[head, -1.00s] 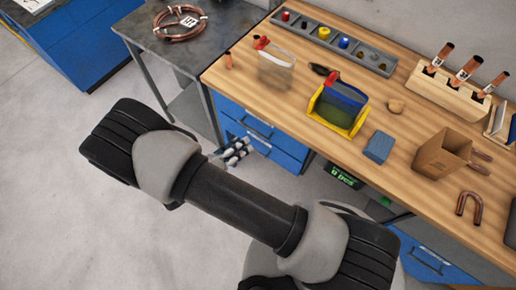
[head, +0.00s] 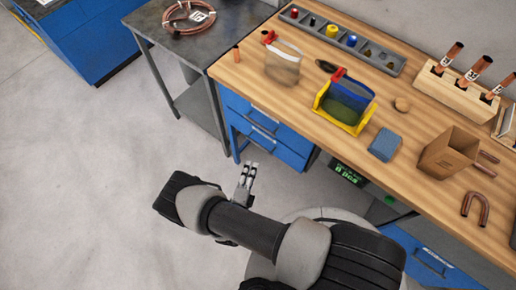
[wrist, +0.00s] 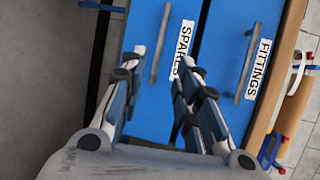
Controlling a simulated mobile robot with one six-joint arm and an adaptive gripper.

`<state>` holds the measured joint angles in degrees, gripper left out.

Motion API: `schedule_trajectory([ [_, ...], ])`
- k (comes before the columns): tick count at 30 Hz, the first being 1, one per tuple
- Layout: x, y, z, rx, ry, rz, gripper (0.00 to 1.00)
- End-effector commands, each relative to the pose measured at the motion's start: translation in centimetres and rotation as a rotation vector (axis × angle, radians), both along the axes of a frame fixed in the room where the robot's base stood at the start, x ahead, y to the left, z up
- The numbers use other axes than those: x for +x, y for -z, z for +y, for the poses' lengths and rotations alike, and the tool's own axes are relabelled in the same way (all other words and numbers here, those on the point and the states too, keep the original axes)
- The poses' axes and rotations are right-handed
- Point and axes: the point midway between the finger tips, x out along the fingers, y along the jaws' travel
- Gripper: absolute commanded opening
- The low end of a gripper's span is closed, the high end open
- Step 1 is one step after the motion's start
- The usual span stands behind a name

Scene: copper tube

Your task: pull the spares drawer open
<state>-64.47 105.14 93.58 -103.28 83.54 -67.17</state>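The blue spares drawer (wrist: 152,100) fills the middle left of the wrist view, with a grey bar handle (wrist: 160,45) and a white SPARES label (wrist: 183,45). Its front looks flush with the cabinet. In the head view the spares drawer (head: 285,153) is the lower of two blue drawers under the bench. My gripper (wrist: 160,58) is open and empty, its fingers pointing at the drawer front. In the wrist picture the handle lies between the fingertips; I cannot tell whether they reach around it. In the head view my gripper (head: 248,168) is just below the drawers.
The fittings drawer (wrist: 222,60) with its own handle is beside the spares drawer in the wrist view, above it in the head view. The wooden bench top (head: 235,75) overhangs it and carries several items. A grey side table (head: 165,45) stands left. Floor is clear at left.

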Motion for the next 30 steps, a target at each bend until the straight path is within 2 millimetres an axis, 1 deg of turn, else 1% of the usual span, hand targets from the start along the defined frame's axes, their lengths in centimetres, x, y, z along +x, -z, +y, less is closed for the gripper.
schedule_trajectory([
  [1,1.1,0.4,-0.5,0.001,0.008,0.0,0.3],
  [9,6.5,1.4,-2.0,0.003,0.009,0.0,0.3],
  [15,9.5,1.9,-2.7,0.002,0.004,0.0,0.3],
  [18,10.4,2.1,-2.9,0.002,0.003,0.0,0.3],
  [21,10.9,2.1,-3.0,0.002,0.002,0.0,0.3],
  [30,11.0,2.1,-3.0,0.001,0.001,0.0,0.29],
])
